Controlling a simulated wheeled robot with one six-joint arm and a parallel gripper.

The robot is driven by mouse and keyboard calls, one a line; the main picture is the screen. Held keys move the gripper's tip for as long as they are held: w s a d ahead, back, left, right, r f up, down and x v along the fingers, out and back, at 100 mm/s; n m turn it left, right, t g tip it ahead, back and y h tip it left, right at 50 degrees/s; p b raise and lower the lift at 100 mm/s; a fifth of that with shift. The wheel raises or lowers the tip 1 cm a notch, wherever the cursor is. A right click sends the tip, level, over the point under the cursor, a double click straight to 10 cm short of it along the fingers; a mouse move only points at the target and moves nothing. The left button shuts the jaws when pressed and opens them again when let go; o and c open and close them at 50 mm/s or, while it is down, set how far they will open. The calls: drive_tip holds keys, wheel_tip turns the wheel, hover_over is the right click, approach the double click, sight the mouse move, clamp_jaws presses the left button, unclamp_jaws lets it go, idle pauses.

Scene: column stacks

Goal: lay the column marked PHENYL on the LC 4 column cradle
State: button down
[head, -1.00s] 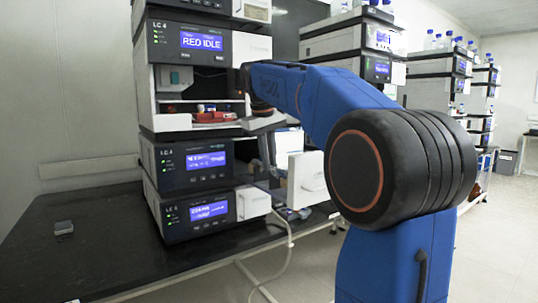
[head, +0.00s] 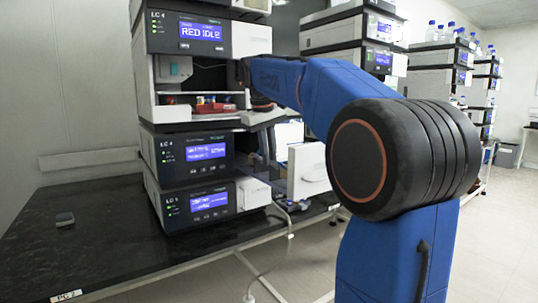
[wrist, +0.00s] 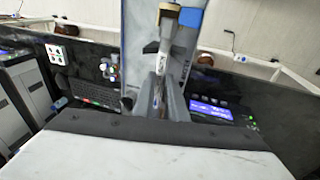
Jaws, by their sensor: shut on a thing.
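The LC 4 stack (head: 185,150) stands on the black bench in the head view, its upper display reading RED IDLE. Its open compartment (head: 200,75) holds red parts (head: 210,108) on its floor; I cannot pick out the cradle for certain. In the wrist view my gripper (wrist: 160,100) is shut on a slim column (wrist: 167,40) with a metallic body and a brownish end fitting. I cannot read PHENYL on it. In the head view the gripper is hidden beside the stack's right side, behind my blue arm.
In the wrist view a pale, dark-edged housing top (wrist: 150,155) fills the foreground. A keyboard (wrist: 92,93) lies to the left and a lit blue display (wrist: 212,110) to the right. In the head view, a small grey object (head: 65,219) lies on the otherwise clear left bench (head: 100,240).

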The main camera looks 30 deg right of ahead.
drive_tip(key=shift+f, duration=0.4)
drive_tip(key=c, duration=1.7)
unclamp_jaws()
drive_tip(key=v, duration=1.7)
drive_tip(key=shift+a+r, duration=0.1)
drive_tip(key=shift+r, duration=0.05)
drive_tip(key=s+a+f+t, duration=0.1)
drive_tip(key=s+a+f, duration=0.3)
drive_tip(key=s+f, duration=0.5)
drive_tip(key=s+a+f+t+y, duration=0.1)
drive_tip(key=s+a+f, duration=0.2)
drive_tip(key=s+f, duration=0.6)
drive_tip(key=s+a+f+t+y, duration=0.1)
drive_tip(key=s+a+f, duration=0.3)
drive_tip(key=f, duration=2.3)
drive_tip(key=shift+s+a+f+m, duration=0.1)
drive_tip(key=shift+s+a, duration=0.05)
drive_tip(key=shift+s, duration=0.85)
drive_tip(key=shift+s+a+f+m, duration=0.1)
drive_tip(key=shift+s, duration=0.95)
drive_tip(key=shift+s+a+f+m, duration=0.1)
drive_tip(key=shift+s+a, duration=0.05)
drive_tip(key=shift+s, duration=0.85)
